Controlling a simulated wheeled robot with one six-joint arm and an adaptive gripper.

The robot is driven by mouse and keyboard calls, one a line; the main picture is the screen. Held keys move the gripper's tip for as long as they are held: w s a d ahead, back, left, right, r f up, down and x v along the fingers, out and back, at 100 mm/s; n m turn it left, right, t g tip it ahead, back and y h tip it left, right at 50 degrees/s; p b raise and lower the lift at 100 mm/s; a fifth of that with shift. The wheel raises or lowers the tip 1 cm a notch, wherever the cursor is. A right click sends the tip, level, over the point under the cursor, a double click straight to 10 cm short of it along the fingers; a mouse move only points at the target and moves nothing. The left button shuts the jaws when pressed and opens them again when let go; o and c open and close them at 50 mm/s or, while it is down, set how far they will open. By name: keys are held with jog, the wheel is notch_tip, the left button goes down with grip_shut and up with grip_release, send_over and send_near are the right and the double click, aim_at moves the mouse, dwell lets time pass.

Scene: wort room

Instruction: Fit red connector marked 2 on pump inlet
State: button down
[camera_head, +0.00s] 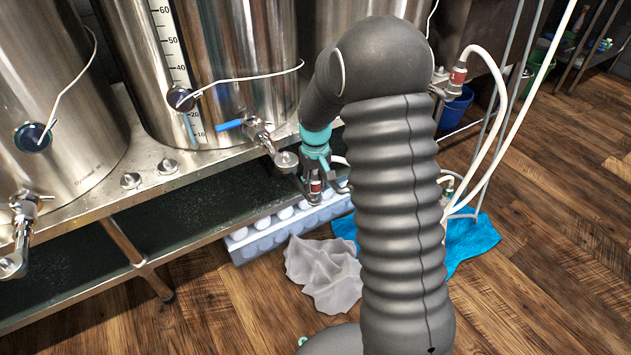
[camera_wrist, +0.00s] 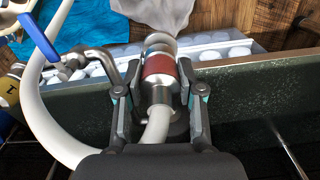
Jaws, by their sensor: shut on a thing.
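My gripper (camera_head: 315,176) is low at the front edge of the steel stand, below the blue-handled valve (camera_head: 258,130). It is shut on a steel connector with a red band (camera_head: 316,187). In the wrist view the red band (camera_wrist: 160,67) sits between the two fingers (camera_wrist: 160,92), with a white hose (camera_wrist: 158,125) running from its near end. Silver rings show at the connector's far end; I cannot tell whether they touch another part. A number on the connector cannot be read. I cannot make out the pump inlet in either view.
Another red-banded connector (camera_head: 458,75) hangs at the right on a white hose. A tray of white round things (camera_head: 270,238), a grey cloth (camera_head: 325,275) and a blue cloth (camera_head: 470,240) lie below. A bent metal pipe (camera_wrist: 105,58) is close left of the fingers. Wood floor is free at right.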

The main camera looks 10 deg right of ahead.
jog(key=shift+f+b, duration=0.5)
jog(key=shift+f, duration=0.3)
jog(key=c, duration=0.6)
grip_release()
jog(key=shift+c, duration=0.2)
notch_tip(320, 180, up, 12)
jog(key=shift+f, duration=0.1)
